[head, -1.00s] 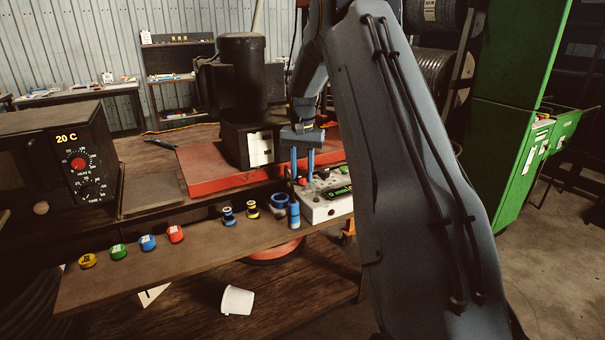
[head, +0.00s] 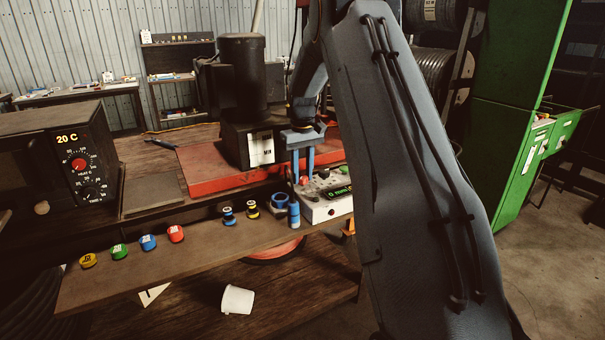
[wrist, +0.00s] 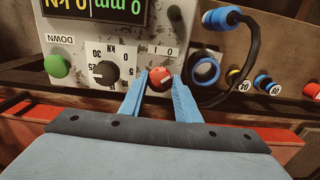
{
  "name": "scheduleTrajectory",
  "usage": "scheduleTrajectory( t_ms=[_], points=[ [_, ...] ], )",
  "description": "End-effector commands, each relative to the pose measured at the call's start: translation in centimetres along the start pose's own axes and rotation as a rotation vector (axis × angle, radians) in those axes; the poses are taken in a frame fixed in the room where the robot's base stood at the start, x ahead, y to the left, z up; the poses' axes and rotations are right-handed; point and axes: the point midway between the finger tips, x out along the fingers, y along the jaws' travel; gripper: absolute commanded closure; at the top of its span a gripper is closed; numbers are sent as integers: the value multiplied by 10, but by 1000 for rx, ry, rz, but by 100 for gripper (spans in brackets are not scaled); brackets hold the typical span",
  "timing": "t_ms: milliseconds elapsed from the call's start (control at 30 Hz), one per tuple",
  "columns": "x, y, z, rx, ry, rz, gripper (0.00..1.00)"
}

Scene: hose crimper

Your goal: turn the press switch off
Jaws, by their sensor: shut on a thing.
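The red press switch (wrist: 160,77) is on the front of the pale control box (wrist: 195,40), beside a small O and I label. The wrist view shows it upside down. My gripper (wrist: 161,80) is shut on the switch, one blue finger on each side. The way the switch points is hard to read. In the head view my gripper (head: 303,178) reaches down to the box (head: 325,208) at the bench's right end, and the switch is mostly hidden.
On the box are a black kN knob (wrist: 105,73), a green DOWN button (wrist: 57,66) and a lit display (wrist: 95,8). A blue ring (wrist: 204,69) and a cable with a blue end (wrist: 222,17) are beside my fingers. A red slab (head: 215,172) lies behind.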

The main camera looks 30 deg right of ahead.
Motion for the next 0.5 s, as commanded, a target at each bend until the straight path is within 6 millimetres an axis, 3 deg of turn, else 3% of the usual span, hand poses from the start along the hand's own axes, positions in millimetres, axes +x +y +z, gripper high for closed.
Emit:
scheduleTrajectory(
  t_ms=[500],
  points=[
    [-2,0,-1,-32,4,2,93]
  ],
)
